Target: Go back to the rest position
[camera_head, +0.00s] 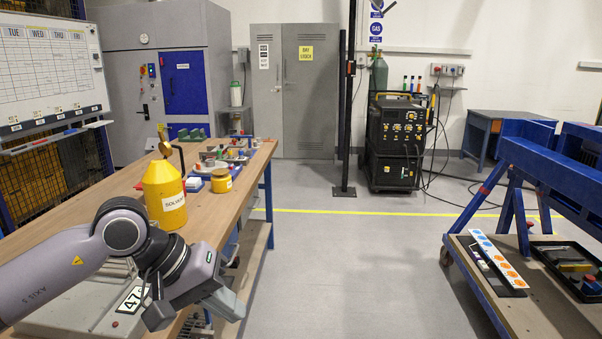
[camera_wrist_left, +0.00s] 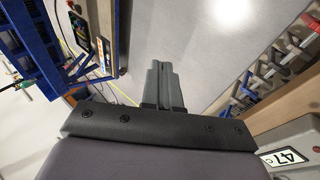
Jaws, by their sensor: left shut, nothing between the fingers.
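My left arm comes in from the left in the head view, over the front of the wooden workbench (camera_head: 105,200). My left gripper (camera_head: 228,303) is beside the bench's right edge, angled down to the right. In the left wrist view its two grey fingers (camera_wrist_left: 163,83) lie together, shut and empty, with floor beyond them. My right arm and gripper are not in view.
A grey box labelled 47 (camera_head: 75,312) is under my forearm. A blue-framed cart (camera_head: 530,290) stands at right. The grey floor (camera_head: 340,265) between is clear.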

